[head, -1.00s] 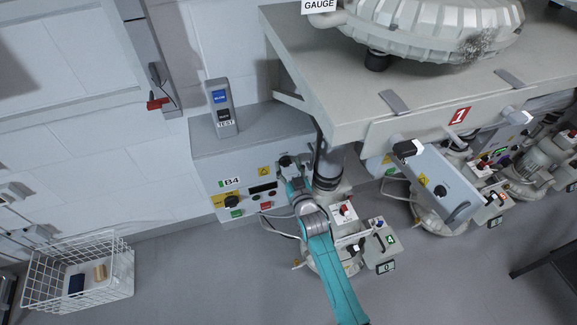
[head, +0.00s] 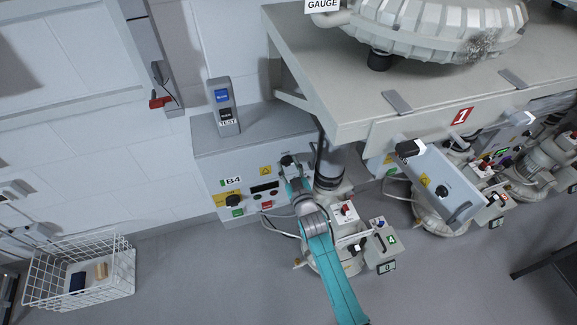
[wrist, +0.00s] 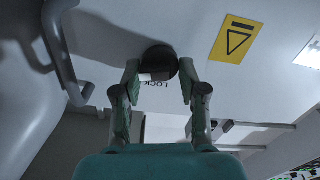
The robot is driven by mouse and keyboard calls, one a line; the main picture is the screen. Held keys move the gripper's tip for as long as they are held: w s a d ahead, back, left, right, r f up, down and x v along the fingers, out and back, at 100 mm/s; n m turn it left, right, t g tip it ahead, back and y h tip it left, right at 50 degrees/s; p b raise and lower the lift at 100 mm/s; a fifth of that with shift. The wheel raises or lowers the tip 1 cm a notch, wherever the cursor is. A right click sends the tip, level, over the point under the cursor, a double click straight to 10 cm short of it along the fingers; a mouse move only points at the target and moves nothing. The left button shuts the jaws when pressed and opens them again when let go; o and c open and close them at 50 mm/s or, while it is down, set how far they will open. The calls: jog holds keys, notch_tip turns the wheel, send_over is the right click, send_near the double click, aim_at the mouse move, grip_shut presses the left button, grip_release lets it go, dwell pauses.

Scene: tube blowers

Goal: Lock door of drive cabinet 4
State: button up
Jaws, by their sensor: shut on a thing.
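The drive cabinet marked B4 (head: 210,160) stands against the wall, its front door closed as far as I can see. A round dark lock knob (wrist: 158,62) is on its door, with the word LOCK printed beside it in the wrist view. In the head view the knob (head: 287,160) is at the upper right of the cabinet front. My gripper (wrist: 158,78) has a finger on each side of the knob and is shut on it. In the head view my gripper (head: 291,170) partly covers the knob and the door around it.
A grey handle (wrist: 62,55) stands out at the left of the wrist view. A yellow warning label (wrist: 236,40) is beside the knob. The heavy bench (head: 400,105) overhangs at the right. A white wire basket (head: 120,270) stands on the floor at left.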

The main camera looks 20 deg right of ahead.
jog(key=n, duration=0.4)
jog(key=shift+w+d+r, duration=0.1)
jog(key=shift+d+r, duration=0.15)
jog(key=shift+r, duration=0.05)
jog(key=n, duration=0.4)
jog(key=shift+a+r, duration=0.1)
jog(key=shift+r, duration=0.05)
jog(key=n, duration=0.3)
jog(key=shift+w+a+n, duration=0.1)
jog(key=shift+a+n, duration=0.05)
jog(key=shift+n, duration=0.25)
jog(key=shift+a+n, duration=0.15)
jog(key=shift+n, duration=0.8)
jog(key=shift+a+n, duration=0.1)
jog(key=shift+n, duration=0.85)
jog(key=o, duration=1)
jog(key=shift+c, duration=0.2)
jog(key=shift+f, duration=0.3)
